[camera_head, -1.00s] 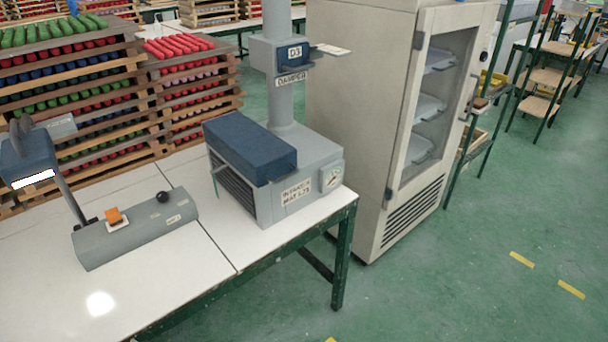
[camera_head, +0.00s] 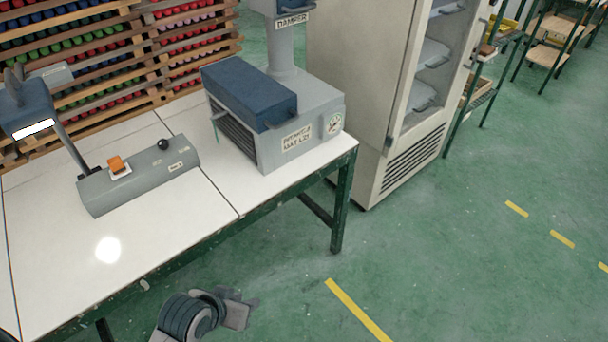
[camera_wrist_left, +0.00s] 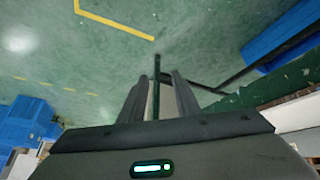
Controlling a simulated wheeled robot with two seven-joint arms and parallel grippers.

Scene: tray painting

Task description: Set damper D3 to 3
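The damper D3 (camera_head: 296,5) is a dark blue block on a grey vertical duct, cut off by the top edge of the head view. Its DAMPER label (camera_head: 292,20) shows just below it, but its D3 plate and side lever are out of view. The duct (camera_head: 286,48) rises from a grey machine with a blue front cover on the white table. My left gripper (camera_head: 243,304) is low in the head view, in front of the table edge and far below the damper. In the left wrist view its fingers (camera_wrist_left: 160,85) are apart with nothing between them. My right gripper is not in view.
The machine (camera_head: 297,143) stands at the table's right corner. A grey control box (camera_head: 140,178) with an orange switch and black knob lies left of it, near a lamp arm. A tall cabinet (camera_head: 365,100) stands right of the duct. The table front (camera_head: 165,245) is bare.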

